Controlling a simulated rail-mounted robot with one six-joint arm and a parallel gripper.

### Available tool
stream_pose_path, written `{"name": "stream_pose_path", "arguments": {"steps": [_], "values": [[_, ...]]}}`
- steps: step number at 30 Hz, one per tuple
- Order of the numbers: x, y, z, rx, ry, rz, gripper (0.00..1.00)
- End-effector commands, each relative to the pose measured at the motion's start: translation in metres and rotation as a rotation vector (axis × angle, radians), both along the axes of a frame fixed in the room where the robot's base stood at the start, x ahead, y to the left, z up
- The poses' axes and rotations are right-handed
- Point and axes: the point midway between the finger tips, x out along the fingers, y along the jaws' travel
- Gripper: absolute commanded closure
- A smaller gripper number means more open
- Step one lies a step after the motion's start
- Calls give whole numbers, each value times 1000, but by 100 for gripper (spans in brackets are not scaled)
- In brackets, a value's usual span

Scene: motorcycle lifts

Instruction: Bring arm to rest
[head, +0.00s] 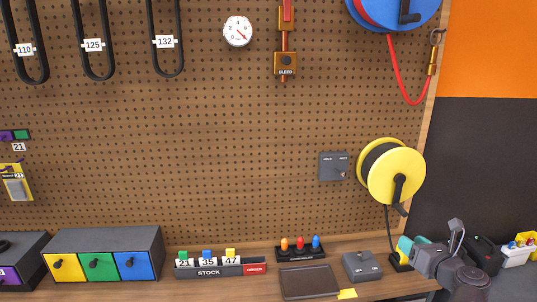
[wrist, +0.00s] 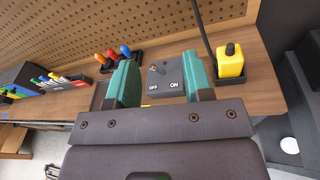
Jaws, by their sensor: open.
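My gripper (wrist: 163,80) shows in the wrist view with its two teal fingers wide apart and nothing between them. Beyond the fingers is a grey switch box (wrist: 166,77) marked OFF and ON, standing on the wooden bench. In the head view my gripper (head: 410,244) is at the lower right, over the right end of the bench. The grey box (head: 362,266) stands to its left, apart from it. My wrist and arm links cover part of the bench's right end.
A yellow block-like device (wrist: 230,62) sits in a black holder right of my fingers. Orange, red and blue pegs (head: 300,246) stand in a rack at the back. A dark tray (head: 309,281) lies in front. A yellow reel (head: 392,172) hangs on the pegboard (head: 220,130).

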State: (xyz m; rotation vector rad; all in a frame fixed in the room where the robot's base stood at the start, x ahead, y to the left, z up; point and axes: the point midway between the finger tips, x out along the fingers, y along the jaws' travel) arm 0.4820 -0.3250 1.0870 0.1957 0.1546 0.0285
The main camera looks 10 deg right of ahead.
Motion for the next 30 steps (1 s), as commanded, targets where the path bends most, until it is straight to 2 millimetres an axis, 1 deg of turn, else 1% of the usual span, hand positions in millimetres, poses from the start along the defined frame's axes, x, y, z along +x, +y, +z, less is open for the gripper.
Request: {"name": "stream_pose_path", "arguments": {"steps": [1, 2, 3, 5, 6, 8, 9, 12, 14, 15, 16, 17, 18, 19, 21, 22, 24, 30], "values": [[-3, 10, -16, -250, 77, 99, 54], [-3, 22, -28, -428, 126, 193, 54], [-3, 40, -45, -663, 184, 343, 54], [-4, 71, -71, -993, 238, 611, 54], [-5, 93, -87, -1195, 250, 813, 54], [-11, 125, -109, -1471, 229, 1143, 54], [-16, 147, -122, -1634, 188, 1386, 54], [-28, 195, -141, -1903, 30, 1947, 54], [-32, 221, -145, -1976, -46, 2188, 54], [-32, 238, -146, -2004, -74, 2297, 54], [-31, 250, -146, -2020, -83, 2353, 54], [-30, 263, -146, 2036, 100, -2386, 54], [-28, 281, -146, 2006, 133, -2354, 54], [-26, 293, -146, 1991, 164, -2336, 54], [-25, 314, -146, 1966, 214, -2306, 54], [-25, 320, -146, 1958, 226, -2297, 54], [-24, 326, -146, 1952, 239, -2288, 54], [-24, 326, -146, 1956, 239, -2289, 54]]}}
